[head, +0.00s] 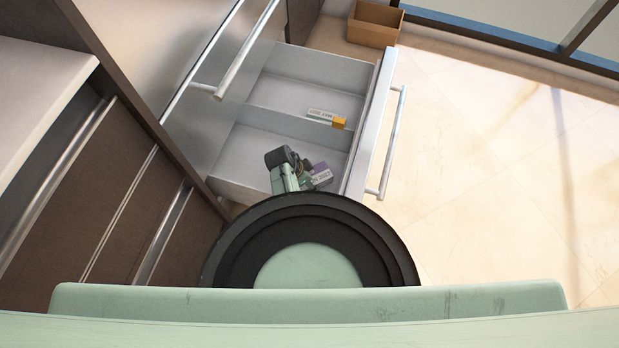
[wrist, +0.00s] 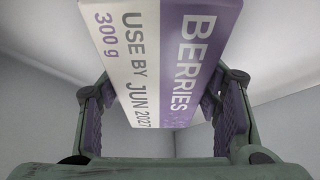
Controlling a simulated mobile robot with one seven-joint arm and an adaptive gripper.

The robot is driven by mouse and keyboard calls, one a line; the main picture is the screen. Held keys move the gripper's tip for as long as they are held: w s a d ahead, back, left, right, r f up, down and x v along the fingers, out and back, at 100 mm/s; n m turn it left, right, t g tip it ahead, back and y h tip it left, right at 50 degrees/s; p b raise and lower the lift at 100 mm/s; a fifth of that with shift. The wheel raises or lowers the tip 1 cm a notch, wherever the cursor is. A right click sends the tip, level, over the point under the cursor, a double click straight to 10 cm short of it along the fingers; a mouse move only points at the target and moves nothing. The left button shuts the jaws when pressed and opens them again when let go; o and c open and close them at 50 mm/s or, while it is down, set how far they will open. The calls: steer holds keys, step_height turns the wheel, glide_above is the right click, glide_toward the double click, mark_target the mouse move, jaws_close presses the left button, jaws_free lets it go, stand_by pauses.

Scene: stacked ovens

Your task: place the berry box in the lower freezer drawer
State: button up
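The berry box (wrist: 155,60) is white and purple and reads "BERRIES". I cannot tell whether the box touches the drawer floor. My arm hides the drawer's near end.
A white and yellow box (head: 325,117) lies in the drawer by the divider. The drawer front carries a long bar handle (head: 388,150). Another bar handle (head: 245,50) is above on the closed front. A brown bin (head: 374,24) stands beyond. The floor at right is clear.

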steer(key=o, duration=0.5)
steer(key=shift+c, duration=0.2)
steer(key=shift+r, duration=0.1)
steer(key=shift+r+p, duration=0.2)
steer(key=shift+p, duration=0.1)
steer(key=v, duration=1.1)
steer(key=shift+s+a+r+p, duration=0.15)
steer(key=shift+a+r+p, duration=0.05)
steer(key=shift+r+p, duration=0.2)
